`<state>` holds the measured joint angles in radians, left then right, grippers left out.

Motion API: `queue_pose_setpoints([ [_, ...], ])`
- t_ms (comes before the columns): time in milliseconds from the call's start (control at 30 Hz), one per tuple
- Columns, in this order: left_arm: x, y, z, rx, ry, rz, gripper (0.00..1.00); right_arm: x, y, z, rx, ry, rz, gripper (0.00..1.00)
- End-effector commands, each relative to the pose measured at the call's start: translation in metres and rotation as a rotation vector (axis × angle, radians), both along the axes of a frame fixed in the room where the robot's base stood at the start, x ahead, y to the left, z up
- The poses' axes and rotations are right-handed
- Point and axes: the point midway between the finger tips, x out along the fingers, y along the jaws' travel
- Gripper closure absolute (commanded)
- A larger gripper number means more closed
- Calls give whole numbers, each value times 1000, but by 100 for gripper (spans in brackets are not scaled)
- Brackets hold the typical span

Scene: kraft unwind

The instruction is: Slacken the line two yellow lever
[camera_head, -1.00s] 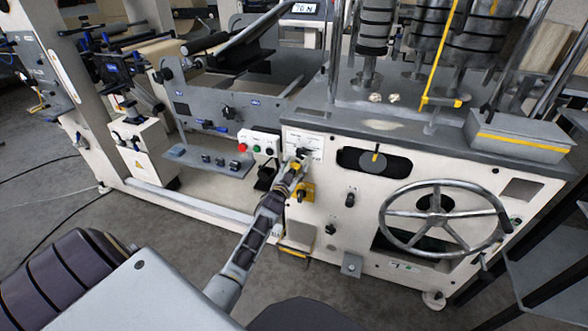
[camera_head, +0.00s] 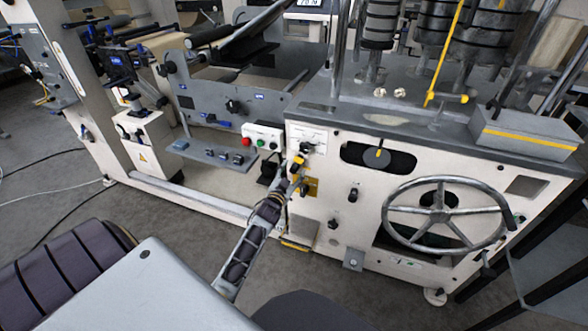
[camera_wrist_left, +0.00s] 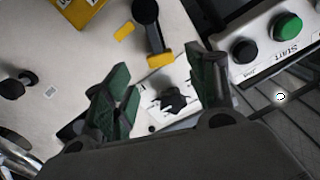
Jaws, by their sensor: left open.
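A lever with a black hub and a yellow tip (camera_wrist_left: 165,47) shows at upper middle in the left wrist view. In the head view its yellow part (camera_head: 298,163) is on the cream panel, below a black rotary knob (camera_head: 307,149). My left gripper (camera_head: 292,180) is in front of the panel at this lever and partly covers it. In the wrist view the gripper (camera_wrist_left: 158,66) is open, its dark green fingers apart either side of the lever's tip, with nothing gripped. The rotary knob (camera_wrist_left: 172,101) shows between the fingers. Line markings are too small to read. My right gripper is not in view.
A button box (camera_head: 262,137) with red and green buttons stands close left of the lever. A yellow plate (camera_head: 311,187) is just right of the gripper. A large handwheel (camera_head: 440,212) is farther right. Open grey floor (camera_head: 190,235) lies in front.

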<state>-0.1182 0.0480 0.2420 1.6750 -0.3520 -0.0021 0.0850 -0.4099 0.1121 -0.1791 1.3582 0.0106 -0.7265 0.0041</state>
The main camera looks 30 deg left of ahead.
Motion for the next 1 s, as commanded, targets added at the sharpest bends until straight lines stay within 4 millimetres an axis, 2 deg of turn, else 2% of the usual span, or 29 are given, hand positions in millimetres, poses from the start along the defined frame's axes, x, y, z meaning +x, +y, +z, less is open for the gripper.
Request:
queue_pose_setpoints([
  [300, -29, -7, 0, 0, 1, 0, 43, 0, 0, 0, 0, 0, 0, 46],
  [600, -50, -12, 0, 0, 0, 0, 43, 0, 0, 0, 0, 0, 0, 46],
  [1000, -55, -13, 0, 0, 0, 0, 43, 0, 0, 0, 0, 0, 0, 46],
])
